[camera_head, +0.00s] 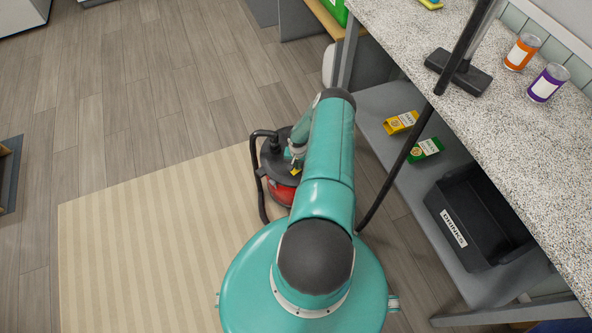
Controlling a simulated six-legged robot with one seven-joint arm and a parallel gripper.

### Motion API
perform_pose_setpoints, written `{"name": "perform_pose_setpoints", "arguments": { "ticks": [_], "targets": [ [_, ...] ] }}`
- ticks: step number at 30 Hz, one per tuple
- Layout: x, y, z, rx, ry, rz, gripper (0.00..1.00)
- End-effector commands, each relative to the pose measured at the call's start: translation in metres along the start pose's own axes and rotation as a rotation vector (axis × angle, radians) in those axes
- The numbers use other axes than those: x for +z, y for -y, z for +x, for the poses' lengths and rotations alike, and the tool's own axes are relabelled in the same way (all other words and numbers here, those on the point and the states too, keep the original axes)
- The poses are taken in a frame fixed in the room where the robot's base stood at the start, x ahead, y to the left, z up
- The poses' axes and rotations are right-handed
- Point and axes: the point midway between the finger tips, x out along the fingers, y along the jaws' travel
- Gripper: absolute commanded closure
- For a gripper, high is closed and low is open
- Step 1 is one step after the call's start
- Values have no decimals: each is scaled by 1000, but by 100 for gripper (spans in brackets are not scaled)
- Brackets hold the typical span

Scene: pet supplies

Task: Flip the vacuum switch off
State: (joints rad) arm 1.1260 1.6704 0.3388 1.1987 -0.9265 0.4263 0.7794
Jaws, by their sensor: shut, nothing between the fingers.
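The vacuum (283,192) has a red body and a black top, and it stands on the floor near the far right corner of the striped rug. My teal arm reaches over it and hides its right side. My gripper (295,158) is over the vacuum's black top, partly hidden by my own arm, and it is shut with nothing held. A small yellow part (296,170) shows by the fingertips. I cannot tell whether it is the switch, or whether the fingers touch the vacuum. A black hose (259,175) loops at the vacuum's left side.
A speckled counter (500,130) runs along the right, with an orange can (522,52), a purple can (547,83) and the vacuum's floor head (458,72) on it. A black wand slants down beside my arm. The shelf below holds small boxes and a black bin (480,225).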

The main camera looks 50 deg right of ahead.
Motion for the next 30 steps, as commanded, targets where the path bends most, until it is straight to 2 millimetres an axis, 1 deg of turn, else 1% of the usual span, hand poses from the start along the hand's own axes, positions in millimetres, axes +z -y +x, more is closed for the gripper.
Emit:
{"name": "perform_pose_setpoints", "arguments": {
  "ticks": [6, 10, 30],
  "targets": [
    [0, 0, 3, 0, 0, -1, 100],
    [0, 0, 1, 0, 0, -1, 100],
    [0, 0, -48, 0, 0, 0, 100]
  ]
}}
